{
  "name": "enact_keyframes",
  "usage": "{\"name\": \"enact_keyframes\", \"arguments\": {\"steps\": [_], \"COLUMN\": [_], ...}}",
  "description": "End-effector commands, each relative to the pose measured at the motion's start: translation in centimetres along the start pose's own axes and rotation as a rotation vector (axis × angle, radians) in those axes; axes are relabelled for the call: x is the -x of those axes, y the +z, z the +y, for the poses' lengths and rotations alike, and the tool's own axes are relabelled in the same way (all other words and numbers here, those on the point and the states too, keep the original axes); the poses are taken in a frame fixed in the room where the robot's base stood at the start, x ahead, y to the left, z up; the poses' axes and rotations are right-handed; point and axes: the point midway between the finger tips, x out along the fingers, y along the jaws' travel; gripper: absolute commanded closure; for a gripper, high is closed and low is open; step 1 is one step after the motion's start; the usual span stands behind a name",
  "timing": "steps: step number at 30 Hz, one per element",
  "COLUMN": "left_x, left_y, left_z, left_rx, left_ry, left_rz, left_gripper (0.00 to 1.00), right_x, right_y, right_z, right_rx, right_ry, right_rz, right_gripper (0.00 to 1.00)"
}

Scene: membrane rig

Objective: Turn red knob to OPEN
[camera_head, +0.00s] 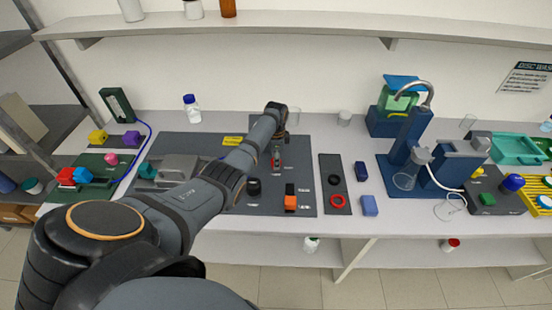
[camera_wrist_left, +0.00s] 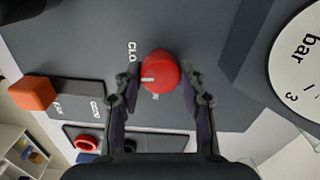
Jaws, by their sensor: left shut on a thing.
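The red knob (camera_wrist_left: 160,71) is round, with a white pointer mark on its face. In the left wrist view the mark points left, close to a partly covered white label that starts "CLO". A second label below the knob is mostly hidden. My left gripper (camera_wrist_left: 159,78) has its two fingers on either side of the knob and is shut on it. In the head view my left arm reaches over the grey panel (camera_head: 230,207), and the gripper (camera_head: 277,158) points down at its back part. My right gripper is not in view.
An orange block-shaped part (camera_head: 290,198) and a black knob (camera_head: 254,187) stand at the panel's front. A white gauge face marked "bar" (camera_wrist_left: 303,58) is close by in the wrist view. A red ring (camera_head: 337,200) lies on a narrow dark plate to the right.

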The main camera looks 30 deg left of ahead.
Motion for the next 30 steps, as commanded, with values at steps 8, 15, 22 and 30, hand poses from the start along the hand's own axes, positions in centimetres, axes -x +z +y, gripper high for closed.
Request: {"name": "enact_keyframes", "arguments": {"steps": [8, 15, 22, 30], "left_x": [0.4, 0.4, 0.4, 0.4], "left_y": [-0.1, -0.1, -0.1, -0.1], "left_z": [-0.1, -0.1, -0.1, -0.2], "left_rx": [0.242, 0.47, 0.689, 0.945], "left_ry": [-0.002, -0.003, -0.003, -0.003], "left_rz": [0.002, 0.003, 0.004, 0.005], "left_gripper": [0.91, 0.91, 0.91, 0.91], "right_x": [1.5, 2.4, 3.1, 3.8], "right_y": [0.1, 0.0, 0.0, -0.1], "right_z": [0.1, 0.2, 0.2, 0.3], "right_rx": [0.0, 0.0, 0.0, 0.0], "right_ry": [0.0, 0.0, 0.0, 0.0], "right_rz": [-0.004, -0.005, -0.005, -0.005], "right_gripper": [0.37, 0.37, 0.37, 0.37]}}
